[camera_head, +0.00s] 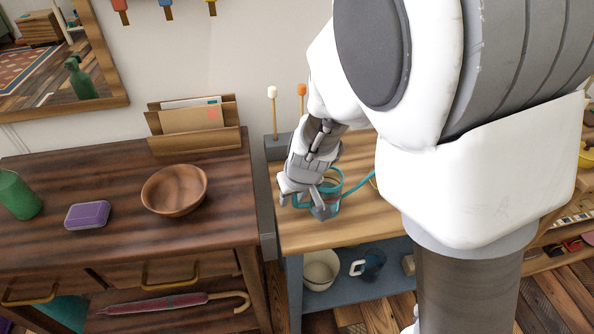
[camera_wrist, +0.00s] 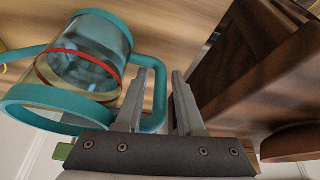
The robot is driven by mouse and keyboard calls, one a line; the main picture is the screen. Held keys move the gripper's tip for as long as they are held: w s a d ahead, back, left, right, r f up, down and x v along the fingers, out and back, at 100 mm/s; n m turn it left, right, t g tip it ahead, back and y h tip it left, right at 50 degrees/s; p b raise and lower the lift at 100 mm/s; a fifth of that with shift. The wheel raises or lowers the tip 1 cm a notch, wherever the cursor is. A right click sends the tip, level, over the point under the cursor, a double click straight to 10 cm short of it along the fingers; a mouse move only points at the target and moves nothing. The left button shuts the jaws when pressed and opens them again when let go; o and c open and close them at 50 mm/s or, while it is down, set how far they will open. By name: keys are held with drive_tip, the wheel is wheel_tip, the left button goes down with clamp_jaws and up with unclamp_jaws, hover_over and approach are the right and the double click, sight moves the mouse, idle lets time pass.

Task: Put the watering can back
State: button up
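The watering can (camera_head: 334,180) has a clear body with teal rims, a teal handle and a teal spout. It stands on the light wooden table, partly hidden behind my gripper (camera_head: 302,203). In the wrist view the watering can (camera_wrist: 85,60) fills the upper left, with a red band around its body. Its teal handle passes between the two fingers of my gripper (camera_wrist: 158,76). The left finger reaches inside the handle loop and the right finger is outside it. The fingers are apart, with a narrow gap showing between handle and right finger.
A dark wooden sideboard (camera_head: 110,240) stands close on the left, bearing a bowl (camera_head: 175,189), a purple case (camera_head: 87,215), a green bottle (camera_head: 18,195) and a letter rack (camera_head: 194,125).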

drive_tip(key=shift+o, duration=0.3)
drive_tip(key=shift+r, duration=0.1)
drive_tip(key=shift+r, duration=0.2)
drive_tip(key=s+d+r+m+p, duration=0.1)
drive_tip(key=s+d+r+p, duration=0.25)
drive_tip(key=r, duration=0.35)
drive_tip(key=s+d+r+m+p, duration=0.1)
drive_tip(key=s+d+r+p, duration=0.1)
drive_tip(key=d+r, duration=0.35)
drive_tip(key=s+d+r+m+p, duration=0.1)
drive_tip(key=s+d+r+p, duration=0.15)
drive_tip(key=r, duration=0.65)
drive_tip(key=s+d+r+m+t+h, duration=0.1)
drive_tip(key=s+d+r+m+h, duration=0.1)
drive_tip(key=s+d+r, duration=0.3)
drive_tip(key=s+d, duration=0.3)
drive_tip(key=s, duration=0.1)
drive_tip(key=shift+s+r+t, duration=0.25)
drive_tip(key=shift+s+t, duration=0.05)
drive_tip(key=shift+d, duration=0.1)
wheel_tip(320, 180, up, 11)
drive_tip(key=p, duration=1.1)
drive_tip(key=shift+r, duration=0.15)
